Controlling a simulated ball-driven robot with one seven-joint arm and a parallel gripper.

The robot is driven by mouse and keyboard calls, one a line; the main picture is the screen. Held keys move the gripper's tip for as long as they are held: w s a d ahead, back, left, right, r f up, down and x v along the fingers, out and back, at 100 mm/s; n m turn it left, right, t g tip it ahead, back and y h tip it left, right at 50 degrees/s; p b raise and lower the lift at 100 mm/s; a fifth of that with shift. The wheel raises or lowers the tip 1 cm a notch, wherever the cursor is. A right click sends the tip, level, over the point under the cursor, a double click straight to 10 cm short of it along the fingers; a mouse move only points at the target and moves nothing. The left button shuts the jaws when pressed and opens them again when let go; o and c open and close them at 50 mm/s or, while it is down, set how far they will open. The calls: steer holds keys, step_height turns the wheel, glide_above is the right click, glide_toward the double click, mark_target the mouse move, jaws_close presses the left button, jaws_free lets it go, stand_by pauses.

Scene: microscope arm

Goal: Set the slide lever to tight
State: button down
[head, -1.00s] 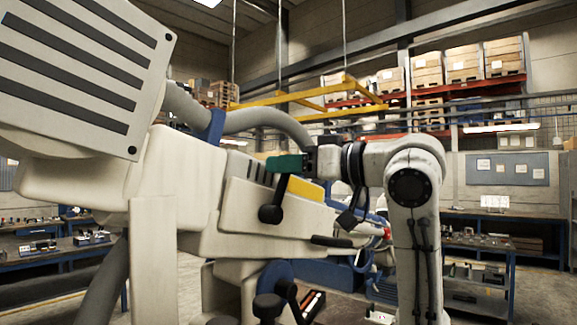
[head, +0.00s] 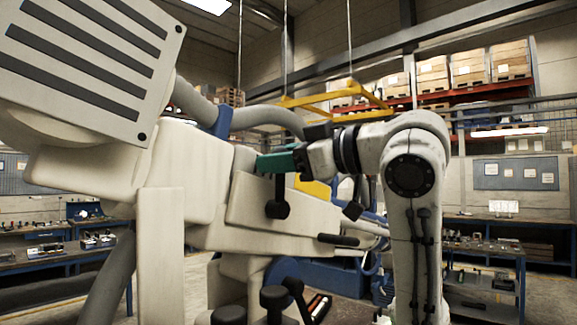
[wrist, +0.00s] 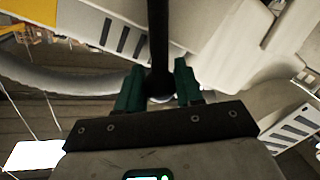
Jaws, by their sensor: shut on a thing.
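The slide lever (head: 279,188) is a black rod on the side of the pale microscope arm (head: 285,208). A round black hub (head: 277,210) is at its lower end, and the rod stands nearly upright. My gripper (head: 276,162) reaches in from the right, and its green fingers are at the lever's upper end. In the wrist view the green fingers (wrist: 160,84) lie on both sides of the lever's dark rounded end, with the rod (wrist: 158,40) running up out of the picture. The fingers are shut on the lever. They partly hide its upper end in the head view. No tight marking is readable.
A black handle (head: 338,240) sticks out below right of the lever. Several black knobs (head: 273,298) are lower down. A big slotted pale housing (head: 90,60) is at the upper left. A yellow hanging frame (head: 335,97) and workbenches (head: 490,225) are behind.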

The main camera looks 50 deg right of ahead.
mark_target(244, 175)
steer(key=shift+a+f+n+h+b, duration=0.15)
steer(key=shift+a+f+n+b, duration=0.25)
steer(key=shift+a+n+b, duration=0.4)
steer(key=shift+a+f+n+h+b, duration=0.25)
steer(key=shift+a+f+n, duration=0.25)
steer(key=shift+n, duration=0.55)
steer(key=shift+a+f+n+h+b, duration=0.1)
steer(key=shift+a+f+n+b, duration=0.25)
steer(key=shift+a+n+b, duration=0.35)
steer(key=shift+n, duration=0.25)
steer(key=c, duration=0.8)
jaws_free()
steer(key=shift+s, duration=0.1)
steer(key=s, duration=0.3)
steer(key=s+b, duration=0.1)
steer(key=s, duration=0.3)
steer(key=s+d+r+b, duration=0.1)
steer(key=s, duration=0.2)
steer(key=shift+s, duration=0.35)
